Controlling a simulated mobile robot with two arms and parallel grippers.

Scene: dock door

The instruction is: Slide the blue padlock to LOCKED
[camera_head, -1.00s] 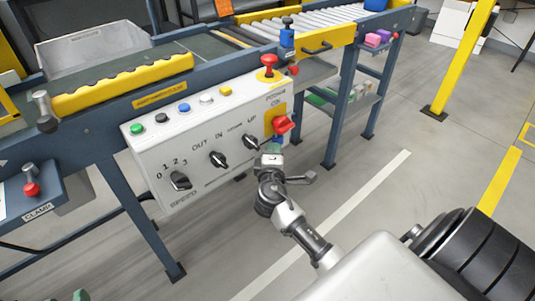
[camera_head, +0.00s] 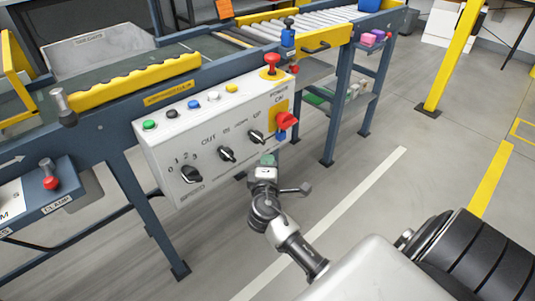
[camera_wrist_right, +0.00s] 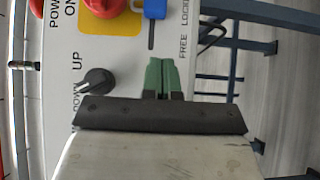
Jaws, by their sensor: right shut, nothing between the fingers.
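The blue padlock (camera_head: 281,136) sits on the control panel's lower right, just below the red power knob. In the right wrist view the padlock (camera_wrist_right: 155,9) is at the top edge, partly cut off. It is at the upper end of a dark slot (camera_wrist_right: 152,36), beside the LOCKED lettering; FREE is beside the lower end. My right gripper (camera_head: 268,160) is in front of the panel's lower right edge. Its green fingertips (camera_wrist_right: 161,72) are together and empty, below the slot and apart from the padlock. My left gripper is out of view.
The white panel (camera_head: 205,175) carries several black knobs, coloured buttons and a red mushroom button (camera_head: 271,62). The red power knob (camera_head: 286,121) is close to the padlock. A conveyor (camera_head: 130,80) runs behind. The floor to the right is open up to a yellow post (camera_head: 455,60).

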